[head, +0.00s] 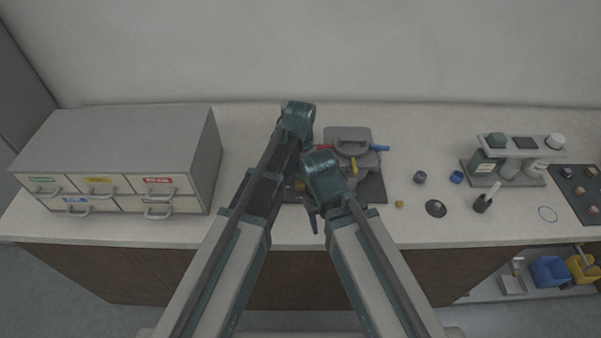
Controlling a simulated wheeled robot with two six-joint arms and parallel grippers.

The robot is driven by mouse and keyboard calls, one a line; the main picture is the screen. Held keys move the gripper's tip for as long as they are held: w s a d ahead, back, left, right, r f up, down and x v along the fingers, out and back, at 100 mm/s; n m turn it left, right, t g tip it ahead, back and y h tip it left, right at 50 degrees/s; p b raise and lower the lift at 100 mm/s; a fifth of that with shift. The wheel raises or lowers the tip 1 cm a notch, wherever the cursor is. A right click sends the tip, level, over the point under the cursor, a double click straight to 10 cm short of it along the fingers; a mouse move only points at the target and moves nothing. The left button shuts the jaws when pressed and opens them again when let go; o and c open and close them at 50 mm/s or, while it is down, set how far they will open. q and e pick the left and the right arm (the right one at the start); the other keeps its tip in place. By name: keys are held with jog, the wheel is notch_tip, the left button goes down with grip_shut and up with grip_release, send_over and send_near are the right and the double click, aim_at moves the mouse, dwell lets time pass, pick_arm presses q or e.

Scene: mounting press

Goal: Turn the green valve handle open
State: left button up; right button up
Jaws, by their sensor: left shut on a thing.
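The grey mounting press (348,136) stands on a dark base plate (372,189) near the middle of the counter. A red handle (322,148), a blue handle (380,148) and a yellow handle (354,170) stick out from it. I see no green handle; the press's left front is covered by my arms. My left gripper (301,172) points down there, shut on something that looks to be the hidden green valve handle. My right gripper (313,220) hangs in front of the base plate; its jaws do not show clearly.
A grey drawer cabinet (125,145) stands at left. To the right are a grey knob (420,177), a blue cap (457,177), a black disc (436,208) and a bottle rack (510,172).

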aim_at(300, 177)
pick_arm(q)
jog(key=n, duration=0.6)
jog(key=shift+n, duration=0.3)
dwell(0.4)
jog(key=o, duration=1.4)
jog(key=shift+c, duration=0.2)
jog(key=shift+r, duration=0.1)
pick_arm(e)
jog(key=shift+r, duration=0.1)
pick_arm(q)
notch_tip(300, 177, up, 14)
jog(key=p, duration=1.3)
jog(key=shift+f+p, duration=0.2)
jog(key=shift+p, duration=0.2)
pick_arm(e)
notch_tip(300, 177, up, 14)
jog(key=shift+f, duration=0.2)
